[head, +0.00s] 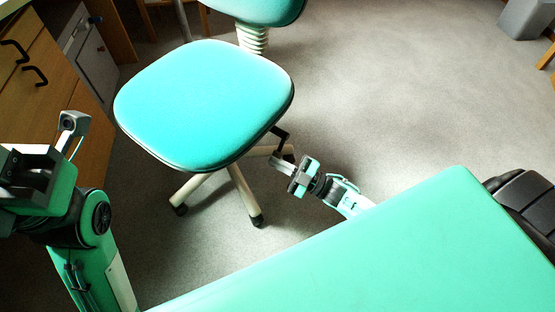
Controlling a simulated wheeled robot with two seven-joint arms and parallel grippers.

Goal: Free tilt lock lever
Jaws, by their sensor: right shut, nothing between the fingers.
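A swivel chair with a turquoise seat (205,100) stands left of centre in the head view. A dark lever (280,133) sticks out from under the seat's right edge and bends downward. I take it to be the tilt lock lever; its inner end is hidden under the seat. My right gripper (278,164) is just below the lever, close to the chair's base. It is shut and holds nothing; I cannot tell whether it touches the lever. My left gripper (72,126) is at the left edge, well away from the chair. Its finger opening does not show clearly.
The chair's pale legs (243,190) with dark castors spread under the seat. Its backrest (258,8) is cut off at the top. Wooden drawers (28,75) with black handles stand at the left. The grey carpet (400,90) is clear to the right.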

